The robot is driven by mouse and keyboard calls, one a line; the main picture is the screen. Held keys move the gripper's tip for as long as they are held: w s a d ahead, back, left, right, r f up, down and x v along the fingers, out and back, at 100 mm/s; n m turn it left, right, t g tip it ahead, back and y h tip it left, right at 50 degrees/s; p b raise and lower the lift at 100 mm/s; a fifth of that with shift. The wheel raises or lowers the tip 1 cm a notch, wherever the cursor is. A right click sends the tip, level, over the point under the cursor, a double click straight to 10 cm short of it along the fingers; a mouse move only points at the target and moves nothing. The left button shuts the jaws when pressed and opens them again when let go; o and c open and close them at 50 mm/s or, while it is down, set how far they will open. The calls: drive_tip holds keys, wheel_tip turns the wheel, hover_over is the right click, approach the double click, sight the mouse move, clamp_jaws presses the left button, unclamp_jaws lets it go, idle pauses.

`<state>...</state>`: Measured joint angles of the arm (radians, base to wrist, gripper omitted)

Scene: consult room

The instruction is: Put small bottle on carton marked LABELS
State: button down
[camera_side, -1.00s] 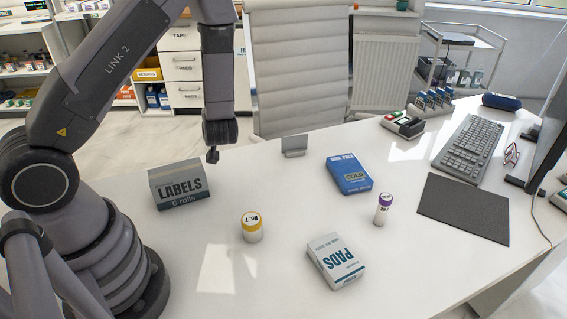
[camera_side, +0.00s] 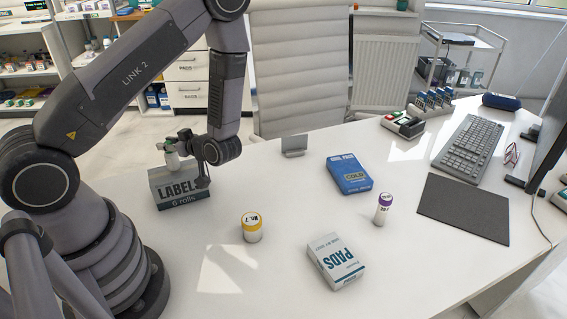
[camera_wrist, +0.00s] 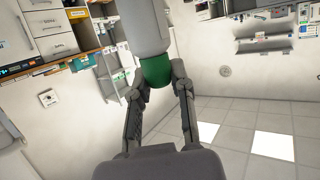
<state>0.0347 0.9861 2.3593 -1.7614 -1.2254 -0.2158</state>
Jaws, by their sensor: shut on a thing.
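The carton marked LABELS (camera_side: 182,199) stands on the white desk at the left, beside my arm's base. My gripper (camera_side: 184,144) is over it, its wrist partly covering the carton's right end. The gripper is shut on a small white bottle (camera_side: 172,161) with a green cap. The bottle looks upright at the carton's top; I cannot tell whether it touches. In the wrist view my gripper (camera_wrist: 161,77) has its fingers on either side of the bottle's green cap (camera_wrist: 155,72), with the white body (camera_wrist: 146,28) beyond.
On the desk are a yellow-capped bottle (camera_side: 252,230), a PADS carton (camera_side: 337,262), a blue cold pack box (camera_side: 350,174) and a purple-capped bottle (camera_side: 383,210). A small grey plate (camera_side: 294,145) stands near the far edge. The desk in front of the LABELS carton is clear.

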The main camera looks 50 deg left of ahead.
drive_tip(key=shift+f, duration=0.35)
drive_tip(key=shift+f, duration=0.15)
drive_tip(key=c, duration=1)
unclamp_jaws()
